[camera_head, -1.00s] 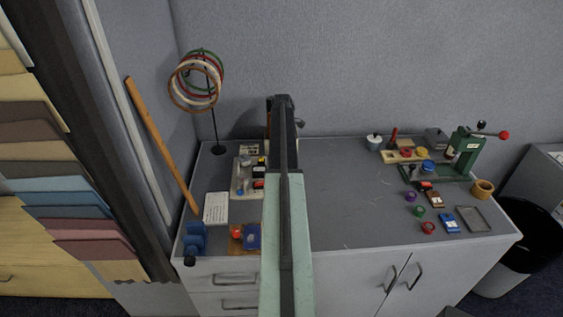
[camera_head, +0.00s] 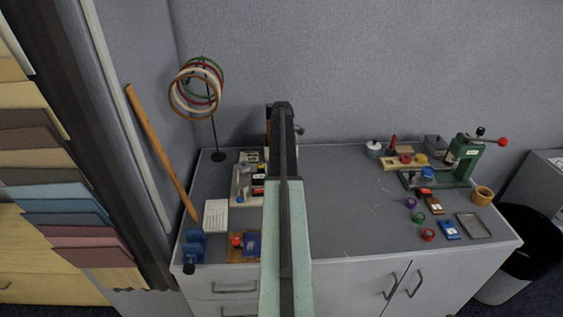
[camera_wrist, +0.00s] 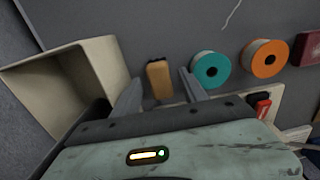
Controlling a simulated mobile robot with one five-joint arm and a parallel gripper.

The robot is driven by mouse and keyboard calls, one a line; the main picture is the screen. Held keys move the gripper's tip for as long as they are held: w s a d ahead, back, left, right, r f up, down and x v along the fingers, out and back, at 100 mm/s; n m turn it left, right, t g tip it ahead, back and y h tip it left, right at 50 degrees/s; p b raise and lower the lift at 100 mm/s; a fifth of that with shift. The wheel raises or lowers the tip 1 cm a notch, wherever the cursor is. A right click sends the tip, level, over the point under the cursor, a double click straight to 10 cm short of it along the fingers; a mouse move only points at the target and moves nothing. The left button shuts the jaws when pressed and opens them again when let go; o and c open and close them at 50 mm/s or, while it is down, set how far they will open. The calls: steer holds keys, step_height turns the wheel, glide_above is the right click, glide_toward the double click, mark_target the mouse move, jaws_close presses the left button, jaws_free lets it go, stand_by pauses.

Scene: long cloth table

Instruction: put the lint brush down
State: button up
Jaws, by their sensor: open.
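A small wooden-brown block with a darker top edge, which looks like the lint brush (camera_wrist: 159,80), stands on the grey surface in the wrist view. My gripper (camera_wrist: 162,88) is open, with one finger on each side of it in the picture and a gap showing on both sides. I cannot tell how far above or around it the fingertips are. In the head view my arm runs over the middle of the table (camera_head: 345,205) and hides the gripper and the brush.
A beige open box (camera_wrist: 65,85) is close at my gripper's left. A teal spool (camera_wrist: 210,68), an orange spool (camera_wrist: 264,58) and a dark red box (camera_wrist: 306,48) stand to the right. A green press (camera_head: 462,160) is at the table's right; the table's middle right is clear.

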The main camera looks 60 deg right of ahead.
step_height(320, 180, up, 11)
steer(key=p, duration=1)
steer(key=shift+r, duration=0.2)
